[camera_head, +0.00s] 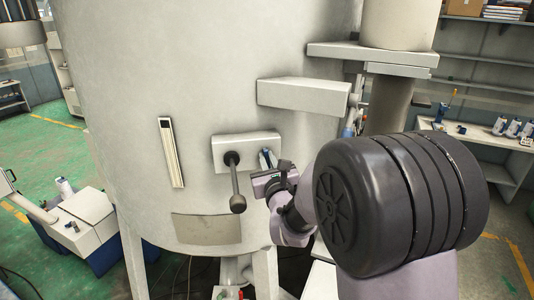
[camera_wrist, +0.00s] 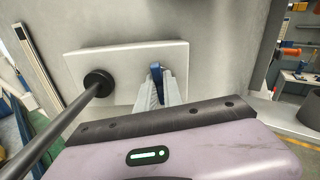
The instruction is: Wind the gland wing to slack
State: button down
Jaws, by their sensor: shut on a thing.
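The gland wing seems to be the small blue piece at the right part of a pale rectangular plate on the big cream vessel. In the wrist view the blue wing (camera_wrist: 157,71) stands up between my fingertips. My gripper (camera_wrist: 158,85) is shut on it, with its fingers pointing at the plate. In the head view my gripper (camera_head: 267,160) reaches the plate (camera_head: 247,141) from the right, and the wing is mostly hidden by the fingers. The wing's fixing to the plate is hidden.
A dark lever (camera_head: 236,185) with a ball end hangs from a black hub at the plate's left, close beside my gripper; it also crosses the wrist view (camera_wrist: 62,122). A pale box-like ledge (camera_head: 303,96) juts out above. A sight strip (camera_head: 171,152) is further left.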

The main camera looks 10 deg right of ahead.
jog(key=p, duration=0.3)
jog(key=shift+r+n, duration=0.15)
jog(key=shift+n, duration=0.15)
jog(key=shift+f+p, duration=0.2)
jog(key=shift+p, duration=0.25)
jog(key=c, duration=1.4)
grip_release()
jog(key=s+b, duration=0.3)
jog(key=s, duration=0.5)
jog(key=shift+s+b, duration=0.15)
jog(key=shift+b, duration=0.2)
jog(key=o, duration=0.6)
jog(key=shift+c, duration=0.5)
